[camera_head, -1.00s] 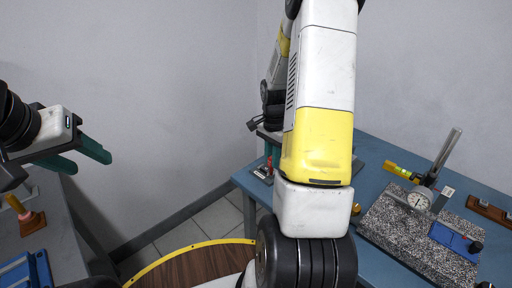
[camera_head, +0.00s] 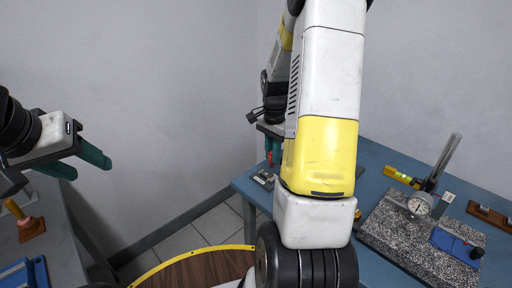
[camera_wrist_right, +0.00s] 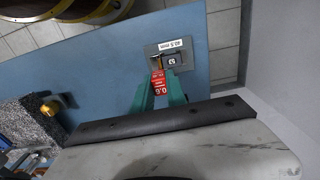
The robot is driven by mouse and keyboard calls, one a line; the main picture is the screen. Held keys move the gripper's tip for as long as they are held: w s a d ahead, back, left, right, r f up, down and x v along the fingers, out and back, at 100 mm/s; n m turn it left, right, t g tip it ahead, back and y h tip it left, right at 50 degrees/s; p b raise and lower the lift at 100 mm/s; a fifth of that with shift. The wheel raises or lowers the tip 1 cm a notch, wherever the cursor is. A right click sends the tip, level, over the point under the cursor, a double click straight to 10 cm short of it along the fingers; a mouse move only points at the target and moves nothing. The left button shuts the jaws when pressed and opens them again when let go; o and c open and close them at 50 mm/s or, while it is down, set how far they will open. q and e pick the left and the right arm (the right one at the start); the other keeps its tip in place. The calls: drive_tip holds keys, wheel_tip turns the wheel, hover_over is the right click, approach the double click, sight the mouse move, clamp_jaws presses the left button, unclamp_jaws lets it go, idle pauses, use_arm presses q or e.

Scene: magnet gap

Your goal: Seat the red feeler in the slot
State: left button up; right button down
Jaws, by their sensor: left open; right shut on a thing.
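The red feeler (camera_wrist_right: 158,82), marked 0.6, is held between the green fingers of my right gripper (camera_wrist_right: 160,92). Its far end is close to a small dark block (camera_wrist_right: 172,60) on a grey plate (camera_wrist_right: 151,50) with a white label. The slot itself is too small to make out, and I cannot tell whether the feeler's tip is in it. In the head view my right gripper (camera_head: 273,151) is partly hidden behind my forearm, above the plate (camera_head: 262,179) at the table's left corner. My left gripper (camera_head: 84,164) is open and empty, far left.
A grey bench (camera_head: 55,225) stands at left. The blue surface around the plate is clear.

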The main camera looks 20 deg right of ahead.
drive_tip(key=shift+r, duration=0.35)
